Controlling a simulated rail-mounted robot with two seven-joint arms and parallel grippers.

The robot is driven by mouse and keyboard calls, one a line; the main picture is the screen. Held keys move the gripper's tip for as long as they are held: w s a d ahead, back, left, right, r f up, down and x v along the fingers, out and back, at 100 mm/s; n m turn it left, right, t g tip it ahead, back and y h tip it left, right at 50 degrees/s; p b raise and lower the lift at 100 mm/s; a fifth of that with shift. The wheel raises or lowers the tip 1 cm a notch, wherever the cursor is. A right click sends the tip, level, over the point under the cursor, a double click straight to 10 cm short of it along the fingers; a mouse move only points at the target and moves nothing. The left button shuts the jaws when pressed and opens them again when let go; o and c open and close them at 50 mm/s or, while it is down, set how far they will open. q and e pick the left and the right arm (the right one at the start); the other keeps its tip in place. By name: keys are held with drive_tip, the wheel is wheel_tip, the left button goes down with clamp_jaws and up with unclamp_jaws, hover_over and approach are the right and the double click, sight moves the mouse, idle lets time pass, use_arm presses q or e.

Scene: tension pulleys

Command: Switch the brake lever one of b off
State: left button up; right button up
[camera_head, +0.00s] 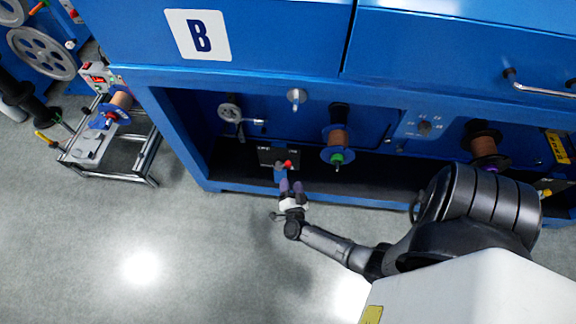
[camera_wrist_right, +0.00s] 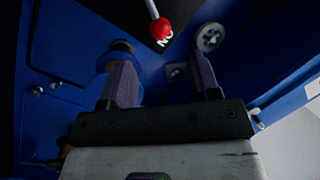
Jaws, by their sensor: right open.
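A brake lever with a red knob (camera_head: 288,163) stands by a dark box (camera_head: 270,156) in the machine's lower bay. In the right wrist view, the red knob (camera_wrist_right: 161,28) and its pale rod are ahead of the fingers, near the top. My right gripper (camera_head: 291,187) is just in front of the lever, with its two purple fingers apart. The right wrist view shows the gripper (camera_wrist_right: 163,80) open with nothing between the fingers. I do not see my left gripper.
In the bay, a spool with a green hub (camera_head: 336,156) is right of the lever, and a grey wheel (camera_head: 229,112) is to its left. A dark spool (camera_head: 484,149) is farther right. A metal-framed stand (camera_head: 92,147) is at the left. The grey floor (camera_head: 190,260) in front is clear.

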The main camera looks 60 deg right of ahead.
sight(288, 164)
drive_tip(key=b+x, duration=0.2)
drive_tip(key=x, duration=0.7)
drive_tip(key=shift+b, duration=0.3)
drive_tip(key=shift+c, duration=0.5)
drive_tip(key=c, duration=0.3)
clamp_jaws()
